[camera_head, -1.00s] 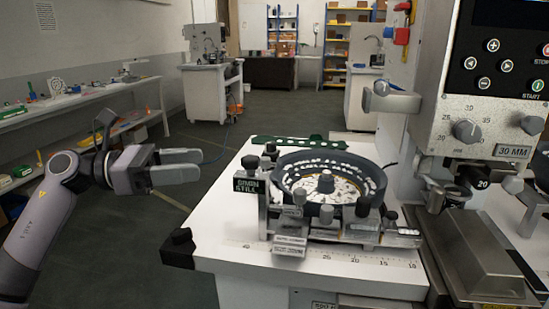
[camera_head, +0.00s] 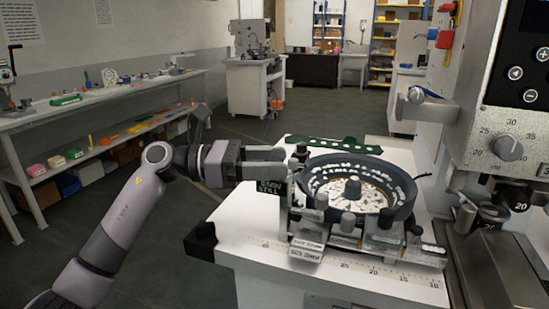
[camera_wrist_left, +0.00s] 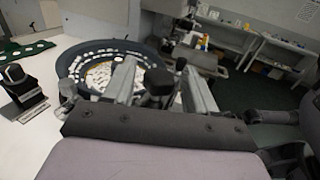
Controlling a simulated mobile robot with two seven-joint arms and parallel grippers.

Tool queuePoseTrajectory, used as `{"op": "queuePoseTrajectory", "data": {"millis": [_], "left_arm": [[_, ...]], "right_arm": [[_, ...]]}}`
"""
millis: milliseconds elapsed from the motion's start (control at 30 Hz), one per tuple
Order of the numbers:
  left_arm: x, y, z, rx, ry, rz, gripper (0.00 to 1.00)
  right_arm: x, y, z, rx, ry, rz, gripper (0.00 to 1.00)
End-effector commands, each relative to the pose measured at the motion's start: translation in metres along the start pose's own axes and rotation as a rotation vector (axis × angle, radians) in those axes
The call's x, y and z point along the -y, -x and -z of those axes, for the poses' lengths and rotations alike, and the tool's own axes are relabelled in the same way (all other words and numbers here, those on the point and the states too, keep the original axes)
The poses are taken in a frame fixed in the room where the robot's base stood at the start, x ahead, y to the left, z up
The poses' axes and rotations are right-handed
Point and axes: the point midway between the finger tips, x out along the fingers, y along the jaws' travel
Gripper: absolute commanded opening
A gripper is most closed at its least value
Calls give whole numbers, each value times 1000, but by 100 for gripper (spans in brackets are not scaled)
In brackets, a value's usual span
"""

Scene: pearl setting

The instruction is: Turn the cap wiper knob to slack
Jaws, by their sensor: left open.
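A dark round feeder bowl (camera_head: 400,178) holds many small white pieces and stands on the white bench. Several dark knobs sit around its rim, including one at the front (camera_head: 386,219) and one at the left (camera_head: 301,148). I cannot tell which is the cap wiper knob; the small tags are unreadable. In the left wrist view a black knob (camera_wrist_left: 158,82) appears between the open fingers; contact cannot be told.
A machine with a dial (camera_head: 508,148) and buttons stands at the right. A green strip (camera_head: 335,144) lies behind the bowl. The bench's front left corner has a black block (camera_head: 201,238). A side bench (camera_head: 60,105) with small parts runs along the left wall.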

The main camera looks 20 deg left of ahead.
Motion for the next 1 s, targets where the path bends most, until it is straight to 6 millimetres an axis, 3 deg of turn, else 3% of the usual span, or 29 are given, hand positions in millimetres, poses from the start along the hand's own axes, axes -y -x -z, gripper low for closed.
{"op": "queuePoseTrajectory", "data": {"millis": [367, 500, 733, 1000], "left_arm": [[0, -7, 0, 0, 0, -1, 53], [0, -7, 0, 0, 0, -1, 8], [0, -7, 0, -4, 0, -27, 7], [0, -6, -2, -7, -1, -188, 7]], "right_arm": [[-2, 1, -6, 12, 0, -4, 43], [-2, 1, -6, 11, 1, -4, 43], [-3, 2, -3, 8, 5, -5, 43], [-4, 10, 8, 0, 15, -7, 43]]}}
